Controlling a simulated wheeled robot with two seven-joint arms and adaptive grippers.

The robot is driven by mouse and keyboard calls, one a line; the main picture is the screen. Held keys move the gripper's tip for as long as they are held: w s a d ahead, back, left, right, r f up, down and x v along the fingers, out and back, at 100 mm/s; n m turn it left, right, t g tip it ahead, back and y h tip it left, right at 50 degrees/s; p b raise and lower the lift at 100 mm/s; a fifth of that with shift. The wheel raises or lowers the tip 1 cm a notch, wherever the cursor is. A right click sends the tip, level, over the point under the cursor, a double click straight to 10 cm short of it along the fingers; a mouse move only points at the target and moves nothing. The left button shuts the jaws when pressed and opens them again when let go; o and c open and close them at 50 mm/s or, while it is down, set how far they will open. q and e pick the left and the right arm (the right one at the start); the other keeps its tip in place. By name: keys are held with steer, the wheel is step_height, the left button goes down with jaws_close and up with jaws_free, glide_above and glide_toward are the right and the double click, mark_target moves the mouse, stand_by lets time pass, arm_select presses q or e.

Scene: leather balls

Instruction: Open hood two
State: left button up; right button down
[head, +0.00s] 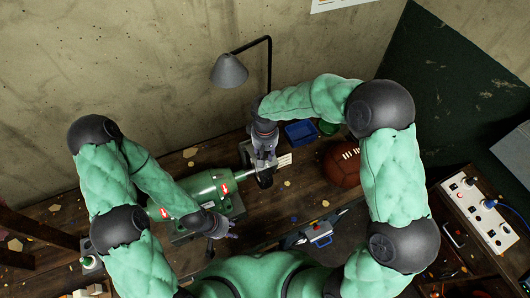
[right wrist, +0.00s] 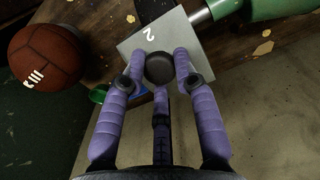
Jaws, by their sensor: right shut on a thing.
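A grey plate marked "2" (right wrist: 152,38), which I take as hood two, lies under my right gripper (right wrist: 160,70) in the right wrist view. A round black knob (right wrist: 159,68) stands on it, and the purple fingers of my right gripper are shut around the knob. In the head view my right gripper (head: 264,166) is above the middle of the table and partly hides the plate. My left gripper (head: 222,229) is lower, beside a green cylinder (head: 197,192); its fingers are too small to tell open from shut.
A brown leather ball (head: 341,163) sits right of my right gripper. A blue tray (head: 300,132) lies behind it. A grey lamp (head: 230,71) stands at the back. A blue-and-grey tool (head: 318,235) lies near the front, and a power strip (head: 482,212) at the right.

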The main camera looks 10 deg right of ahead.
steer(key=shift+w+a+r, duration=0.25)
steer(key=shift+w+r, duration=0.5)
steer(key=shift+w, duration=0.05)
steer(key=w+a+r, duration=0.2)
steer(key=w+r, duration=0.1)
steer(key=w, duration=0.5)
steer(key=shift+w+a+r, duration=0.2)
steer(key=shift+a+r, duration=0.1)
steer(key=shift+a, duration=0.1)
